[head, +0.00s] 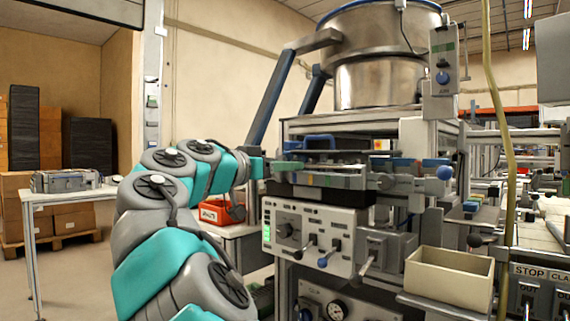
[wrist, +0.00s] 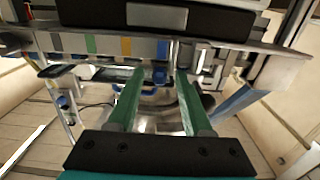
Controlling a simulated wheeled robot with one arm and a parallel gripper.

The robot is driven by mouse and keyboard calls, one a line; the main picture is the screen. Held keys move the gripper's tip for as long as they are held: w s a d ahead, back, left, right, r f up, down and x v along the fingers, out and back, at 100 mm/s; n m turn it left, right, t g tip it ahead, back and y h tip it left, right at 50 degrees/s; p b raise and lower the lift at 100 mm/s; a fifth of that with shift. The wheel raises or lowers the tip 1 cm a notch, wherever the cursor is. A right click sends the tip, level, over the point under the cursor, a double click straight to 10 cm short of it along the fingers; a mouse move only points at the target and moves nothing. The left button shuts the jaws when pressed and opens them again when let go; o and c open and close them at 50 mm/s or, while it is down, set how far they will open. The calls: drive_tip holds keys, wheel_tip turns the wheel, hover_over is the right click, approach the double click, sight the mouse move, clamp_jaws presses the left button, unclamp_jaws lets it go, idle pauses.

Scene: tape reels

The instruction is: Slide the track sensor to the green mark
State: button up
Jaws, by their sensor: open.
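A metal rail (wrist: 65,42) with coloured marks runs across the wrist view; it also shows in the head view (head: 345,181). The green mark (wrist: 92,45) is on its left part, between grey and orange marks, with a blue mark further right. My gripper (wrist: 160,73) has two green fingers, open and apart, reaching toward the rail's edge. A small blue piece (wrist: 160,77) shows between the fingertips, with no clear contact. I cannot tell whether it belongs to the track sensor. In the head view, my gripper (head: 284,167) is at the rail's left end; its fingertips are hard to make out.
A control panel (head: 312,238) with levers and knobs sits below the rail. A large steel bowl (head: 375,80) stands above it. A beige bin (head: 450,278) is at the lower right. A red box (head: 221,212) is behind my arm. A side table (head: 70,193) stands left.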

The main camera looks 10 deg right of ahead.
drive_tip(key=shift+w+d, duration=0.1)
clamp_jaws()
idle(0.4)
idle(1.0)
